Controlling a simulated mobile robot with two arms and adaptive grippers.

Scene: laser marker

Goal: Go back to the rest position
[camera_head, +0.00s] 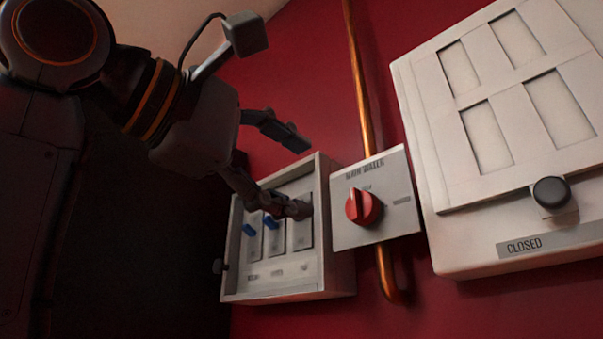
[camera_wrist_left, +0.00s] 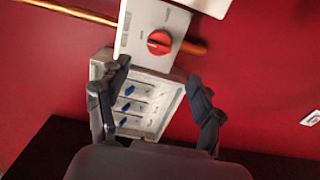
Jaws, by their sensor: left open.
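My left gripper (camera_head: 296,175) reaches in from the left in the head view and is open and empty. It also shows in the left wrist view (camera_wrist_left: 160,100), with its two fingers spread in front of the switch box (camera_wrist_left: 172,105). In the head view the switch box (camera_head: 290,292) is a pale open-fronted box on the wall with several switches. Two blue levers (camera_head: 269,222) show, and a finger hides part of the rightmost switch. I cannot tell whether the finger touches it. My right gripper is not in view.
A grey main water panel with a red knob (camera_head: 363,206) is just right of the switch box. A copper pipe (camera_head: 359,70) runs behind it. A large white panel (camera_head: 450,240) with a black knob (camera_head: 551,193) and a "CLOSED" label is at the right. The wall is red.

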